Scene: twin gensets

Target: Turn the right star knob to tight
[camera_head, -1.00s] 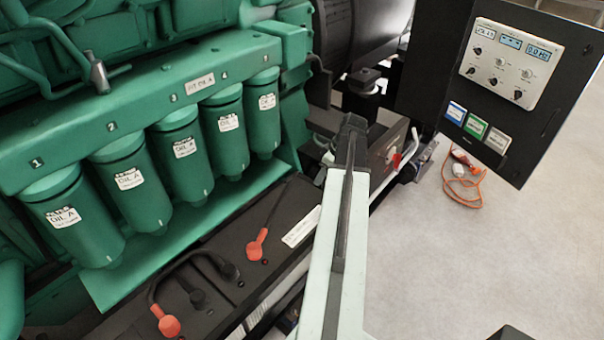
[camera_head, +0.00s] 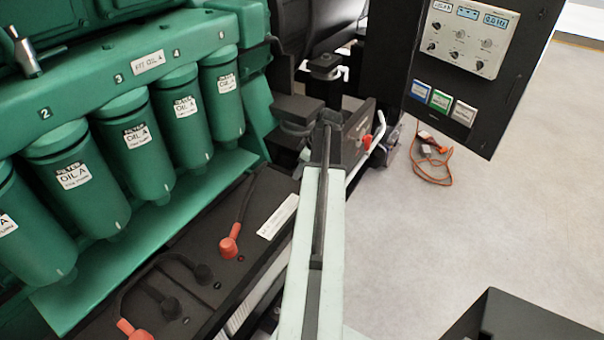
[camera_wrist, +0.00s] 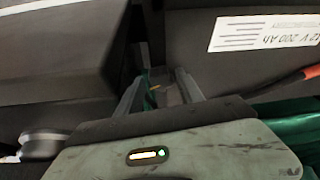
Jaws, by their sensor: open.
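I cannot make out a star knob for certain in either view. In the head view a dark round cap (camera_head: 324,64) sits on a black mount beyond my arm, with white bent pieces beside it. I cannot tell whether it is a star knob. My gripper's two grey fingers (camera_wrist: 160,88) stand apart in the wrist view, with nothing clearly held between them. A small green and yellow detail shows in the dark gap behind them. In the head view my arm reaches toward a dark box (camera_head: 357,140) with a red lever (camera_head: 367,143), and the fingers are hidden.
Green oil filters (camera_head: 134,145) line the engine at left. Below them are black batteries with red-capped terminals (camera_head: 229,246); an upside-down battery label (camera_wrist: 264,33) shows in the wrist view. A control panel (camera_head: 468,35) stands upper right.

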